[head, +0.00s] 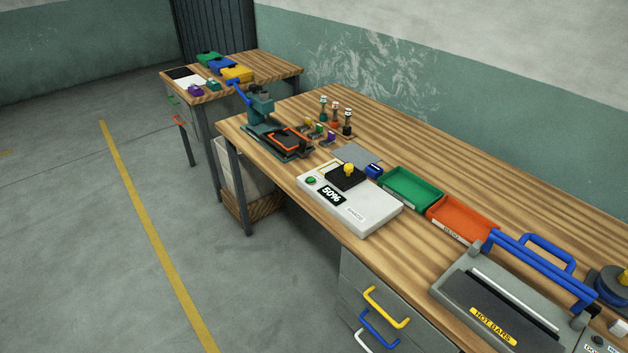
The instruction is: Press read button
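A white meter box (372,212) lies on the long wooden workbench in the head view, near its front edge. A round green button (311,181) sits at the left end of its top face; I cannot read any label for it. Beside the button, a small black display (331,195) shows "50%". A black block (344,179) with a yellow knob (348,168) rests at the back of the box. My gripper is not in view, and nothing touches the button.
A green tray (384,201) and an orange tray (436,216) stand right of the box. A hot-bar machine (490,314) is at the front right. A teal press (262,112) and several small bottles stand farther left. Open floor lies left of the bench.

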